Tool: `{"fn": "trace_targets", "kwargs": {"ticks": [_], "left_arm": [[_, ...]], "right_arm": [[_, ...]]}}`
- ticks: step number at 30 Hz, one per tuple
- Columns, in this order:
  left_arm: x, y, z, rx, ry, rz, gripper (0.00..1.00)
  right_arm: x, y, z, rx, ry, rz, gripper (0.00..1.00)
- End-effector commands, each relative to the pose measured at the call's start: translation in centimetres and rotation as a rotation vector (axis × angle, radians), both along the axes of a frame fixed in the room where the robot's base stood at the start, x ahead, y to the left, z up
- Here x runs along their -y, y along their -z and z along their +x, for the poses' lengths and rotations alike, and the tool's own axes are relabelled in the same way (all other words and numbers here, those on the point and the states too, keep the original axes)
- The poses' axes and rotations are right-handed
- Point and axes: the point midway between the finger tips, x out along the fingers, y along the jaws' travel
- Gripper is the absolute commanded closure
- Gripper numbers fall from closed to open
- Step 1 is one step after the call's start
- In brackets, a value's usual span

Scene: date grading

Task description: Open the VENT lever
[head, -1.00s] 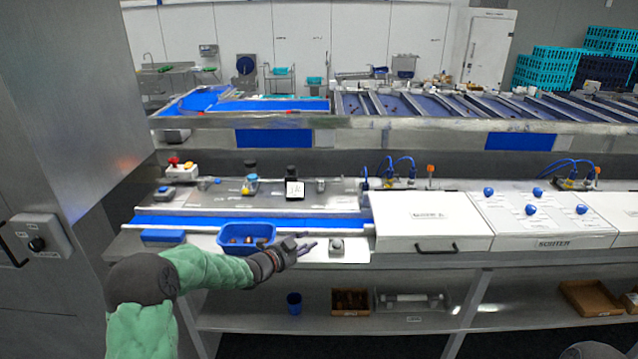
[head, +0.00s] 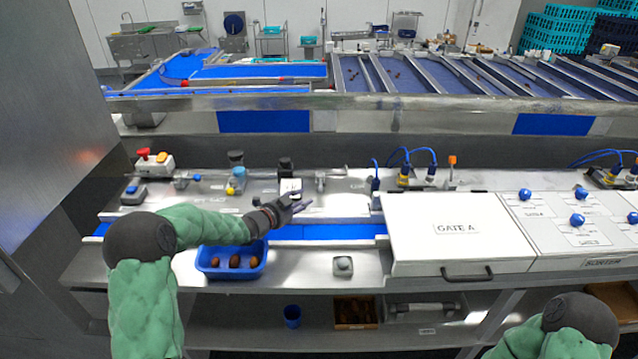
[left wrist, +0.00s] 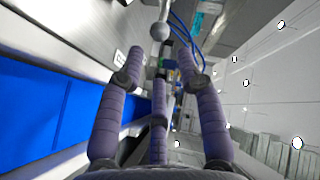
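A small grey metal lever (head: 320,181) stands on the steel ledge behind the blue belt; no VENT wording is legible on it. In the left wrist view a grey lever with a round knob (left wrist: 161,31) stands just beyond the fingertips, apart from them. My left gripper (head: 306,201) reaches over the belt, just in front of the lever and right by a small white-labelled black device. Its fingers are spread with nothing between them, as the left wrist view shows (left wrist: 158,75). My right arm shows at the lower right; its gripper is out of view.
A blue tray (head: 232,274) with three dates sits below my left forearm. The white GATE A cover (head: 455,229) and blue-knobbed sorter panel (head: 560,240) stand to the right. Fittings with blue hoses (head: 404,176) are right of the lever. A grey button box (head: 343,266) sits in front.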

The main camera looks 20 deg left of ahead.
Motion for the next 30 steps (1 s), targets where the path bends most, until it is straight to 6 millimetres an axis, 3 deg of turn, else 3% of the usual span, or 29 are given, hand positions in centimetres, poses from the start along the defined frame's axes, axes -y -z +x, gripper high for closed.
{"fn": "trace_targets", "kwargs": {"ticks": [19, 30], "left_arm": [[3.1, 1.8, 7.6, 0.0, 0.001, 0.0, 0.64], [3.7, 2.3, 9.5, -0.001, 0.001, 0.0, 0.64]], "right_arm": [[0.0, -1.4, 0.0, 0.0, 0.0, 0.0, 1.0], [0.0, -1.7, 0.0, 0.0, 0.0, 0.0, 1.0]]}}
